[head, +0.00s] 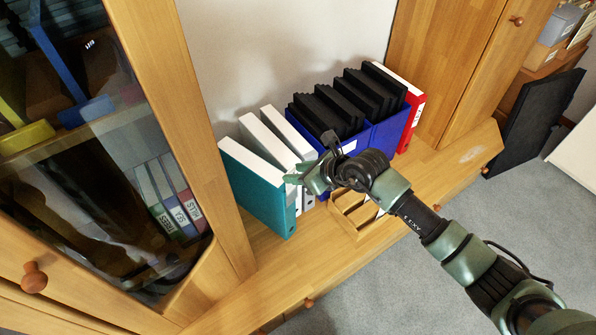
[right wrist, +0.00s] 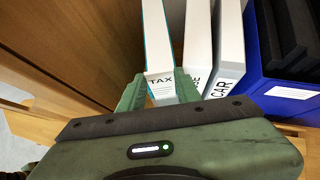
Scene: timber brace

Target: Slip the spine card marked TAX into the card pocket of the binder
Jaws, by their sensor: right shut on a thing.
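The teal binder (head: 255,192) stands upright at the left end of the row on the wooden cabinet top. My right gripper (head: 293,179) is at its spine side, at the upper part. In the right wrist view the white spine card marked TAX (right wrist: 161,82) sits between the two green fingers of my right gripper (right wrist: 158,92), which are shut on it. The card is lined up in front of the teal binder's spine. The pocket is hidden behind the card and fingers; I cannot tell whether the card's end is inside it. My left gripper is not in view.
White binders (head: 267,137) stand close on the right, one marked CAR (right wrist: 218,88). Beyond are blue boxes of black files (head: 357,138) and a red binder (head: 412,122). A wooden card tray (head: 352,213) sits in front. A glass-doored cabinet (head: 110,150) is at left.

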